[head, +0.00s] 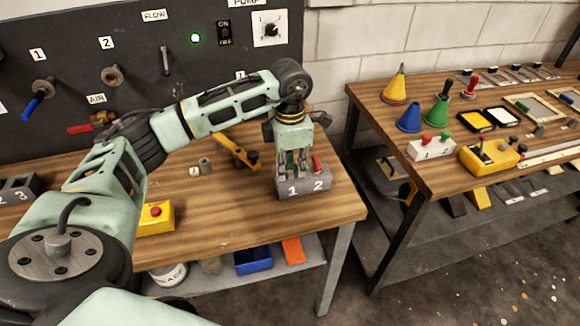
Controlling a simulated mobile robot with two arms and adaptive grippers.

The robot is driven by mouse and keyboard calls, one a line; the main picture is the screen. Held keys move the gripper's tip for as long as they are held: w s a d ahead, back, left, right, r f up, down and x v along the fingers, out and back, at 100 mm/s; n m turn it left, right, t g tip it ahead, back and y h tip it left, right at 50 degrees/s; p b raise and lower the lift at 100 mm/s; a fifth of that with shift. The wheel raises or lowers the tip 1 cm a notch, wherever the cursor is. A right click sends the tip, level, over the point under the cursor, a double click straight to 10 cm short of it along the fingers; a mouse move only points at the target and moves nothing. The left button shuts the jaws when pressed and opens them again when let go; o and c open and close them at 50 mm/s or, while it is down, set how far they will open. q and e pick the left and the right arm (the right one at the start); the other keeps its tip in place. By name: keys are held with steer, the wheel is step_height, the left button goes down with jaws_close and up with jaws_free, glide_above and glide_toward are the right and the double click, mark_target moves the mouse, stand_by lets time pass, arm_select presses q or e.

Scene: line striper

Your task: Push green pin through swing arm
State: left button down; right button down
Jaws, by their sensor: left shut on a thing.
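My left gripper (291,163) points straight down over a grey block (303,187) marked 1 and 2, at the right front of the near workbench. Its fingers are shut on a small green thing (290,157), which looks like the green pin, at the side marked 1. The fingers hide most of it, and I cannot tell whether its lower end is in the block. A red pin (318,164) stands at side 2, beside the gripper. The yellow swing arm (237,152) lies behind and left of the block. My right gripper is not in view.
A yellow box with a red button (156,217) sits near the bench's front edge. A small grey cylinder (205,165) stands near the swing arm. A dark panel (130,60) with valves rises behind. A second bench (440,185) with cones stands right, across a gap.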

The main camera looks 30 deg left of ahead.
arm_select(q)
steer(key=shift+d+r+p, duration=0.1)
steer(key=shift+r+p, duration=0.25)
steer(key=shift+r, duration=0.3)
steer(key=shift+r+p, duration=0.35)
steer(key=shift+r, duration=0.25)
steer(key=shift+r+p, duration=1.5)
steer(key=shift+r, duration=1)
